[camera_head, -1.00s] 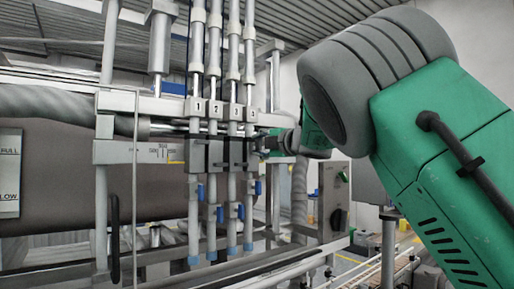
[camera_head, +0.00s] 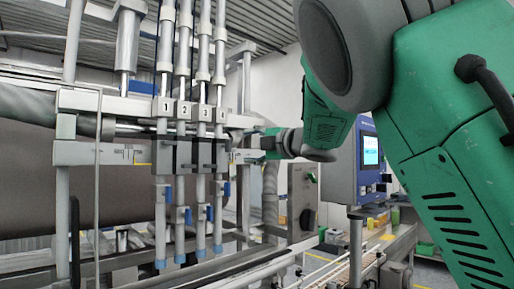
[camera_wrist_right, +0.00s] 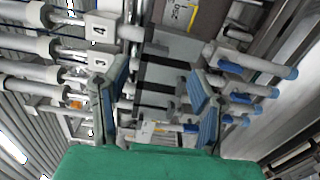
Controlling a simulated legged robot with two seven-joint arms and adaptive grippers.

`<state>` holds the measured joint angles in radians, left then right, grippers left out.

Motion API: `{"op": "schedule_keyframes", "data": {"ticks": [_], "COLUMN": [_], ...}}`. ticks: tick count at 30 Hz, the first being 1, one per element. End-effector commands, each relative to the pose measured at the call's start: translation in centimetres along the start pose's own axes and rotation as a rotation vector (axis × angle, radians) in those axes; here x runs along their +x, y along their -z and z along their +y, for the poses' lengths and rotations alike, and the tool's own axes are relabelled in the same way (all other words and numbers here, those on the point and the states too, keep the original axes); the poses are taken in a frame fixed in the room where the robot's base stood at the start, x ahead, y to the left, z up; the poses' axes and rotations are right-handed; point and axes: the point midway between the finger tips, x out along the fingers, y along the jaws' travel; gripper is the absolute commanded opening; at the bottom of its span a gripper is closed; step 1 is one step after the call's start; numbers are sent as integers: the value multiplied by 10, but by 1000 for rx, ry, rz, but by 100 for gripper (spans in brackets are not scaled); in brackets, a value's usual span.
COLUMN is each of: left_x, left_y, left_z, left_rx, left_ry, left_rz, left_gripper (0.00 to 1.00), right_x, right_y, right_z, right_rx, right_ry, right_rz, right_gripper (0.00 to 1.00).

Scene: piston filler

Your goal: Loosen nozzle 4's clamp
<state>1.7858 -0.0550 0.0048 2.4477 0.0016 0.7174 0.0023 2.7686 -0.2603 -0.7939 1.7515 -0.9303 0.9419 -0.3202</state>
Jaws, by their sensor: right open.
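Nozzle 4 (camera_head: 219,200) is the rightmost of the upright filler nozzles in the head view, under a white number block (camera_head: 220,115). Its dark clamp block (camera_head: 222,155) sits level with the clamps of the other nozzles. My right gripper (camera_head: 250,148) is just right of this clamp, pointing left at the row. In the wrist view my right gripper (camera_wrist_right: 160,95) is open, its blue-padded fingers apart with dark bars of the clamp row seen between them. Block 4 (camera_wrist_right: 98,30) shows beyond the left finger. I cannot tell whether a finger touches anything. My left gripper is out of view.
Nozzles 1 (camera_head: 160,210), 2 and 3 stand close together left of nozzle 4, with blue valves and tips. A blue-framed control screen (camera_head: 370,155) stands behind my right arm. A conveyor (camera_head: 375,245) runs at lower right.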

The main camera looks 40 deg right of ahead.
Motion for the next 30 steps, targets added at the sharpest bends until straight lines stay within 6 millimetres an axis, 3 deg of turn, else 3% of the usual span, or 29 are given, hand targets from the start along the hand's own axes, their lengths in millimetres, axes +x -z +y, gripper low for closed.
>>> {"op": "schedule_keyframes", "data": {"ticks": [3, 8, 25, 28, 30], "left_x": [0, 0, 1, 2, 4], "left_y": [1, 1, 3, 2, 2], "left_z": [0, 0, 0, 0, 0], "left_rx": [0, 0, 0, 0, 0], "left_ry": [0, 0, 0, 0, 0], "left_rz": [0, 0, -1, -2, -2], "left_gripper": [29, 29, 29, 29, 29], "right_x": [-17, -28, -29, -24, -15], "right_y": [0, -1, -1, 0, 2], "right_z": [0, -1, -2, -18, -44], "right_rx": [-1, 0, 1, 25, 70], "right_ry": [1, 2, 3, 20, 45], "right_rz": [0, 0, 0, 0, -4], "right_gripper": [52, 52, 52, 52, 52]}}
